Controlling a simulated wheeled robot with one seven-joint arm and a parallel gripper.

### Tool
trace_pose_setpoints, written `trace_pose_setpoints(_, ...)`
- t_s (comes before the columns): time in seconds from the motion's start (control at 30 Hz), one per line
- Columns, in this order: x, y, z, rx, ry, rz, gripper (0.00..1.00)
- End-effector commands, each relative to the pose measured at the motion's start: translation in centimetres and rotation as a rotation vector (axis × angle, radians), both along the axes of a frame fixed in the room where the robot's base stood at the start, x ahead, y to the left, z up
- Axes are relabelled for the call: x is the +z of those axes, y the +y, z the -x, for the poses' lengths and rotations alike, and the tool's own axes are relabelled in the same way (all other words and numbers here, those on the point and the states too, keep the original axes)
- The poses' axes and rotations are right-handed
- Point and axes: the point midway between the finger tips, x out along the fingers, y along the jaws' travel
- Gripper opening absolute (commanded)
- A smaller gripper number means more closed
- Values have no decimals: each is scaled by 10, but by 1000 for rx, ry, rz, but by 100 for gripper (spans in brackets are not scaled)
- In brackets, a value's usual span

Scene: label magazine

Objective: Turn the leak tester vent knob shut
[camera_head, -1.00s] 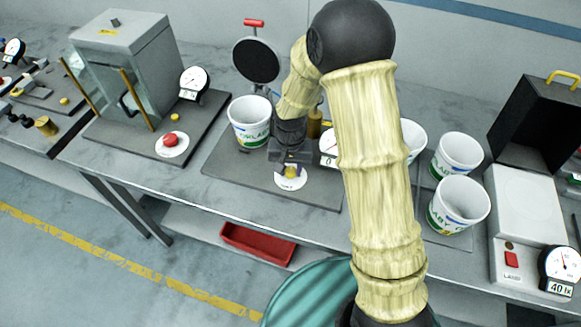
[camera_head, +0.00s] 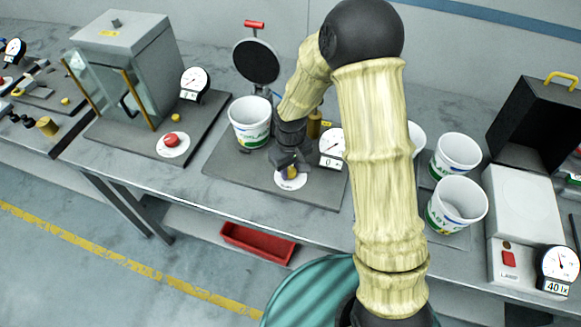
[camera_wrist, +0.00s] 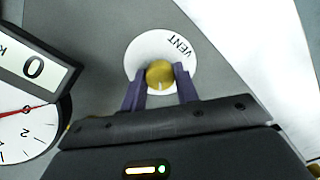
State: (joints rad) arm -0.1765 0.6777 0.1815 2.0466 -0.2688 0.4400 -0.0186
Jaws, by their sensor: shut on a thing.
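The vent knob is a small yellow knob (camera_wrist: 160,74) on a white round plate (camera_wrist: 190,62) marked VENT. A pale pointer line shows on the knob's lower side in the wrist view. My gripper (camera_wrist: 160,90) has its two purple fingers on either side of the knob, shut on it. In the head view my gripper (camera_head: 289,163) points down over the white plate (camera_head: 290,181) at the front of the tester's grey base (camera_head: 235,172), and it hides much of the knob.
A gauge (camera_head: 332,147) reading 0 stands right of my gripper. A white tub (camera_head: 250,122) stands on the base to the left, before a raised round black lid (camera_head: 256,61). More tubs (camera_head: 457,205) stand right of my arm. A red-button station (camera_head: 171,140) is further left.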

Motion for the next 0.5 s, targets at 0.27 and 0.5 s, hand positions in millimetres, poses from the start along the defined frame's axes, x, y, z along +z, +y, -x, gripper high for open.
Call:
trace_pose_setpoints(0.27,1,1,-2,10,-6,-2,8)
trace_pose_setpoints(0.5,1,1,-1,9,-5,-2,50)
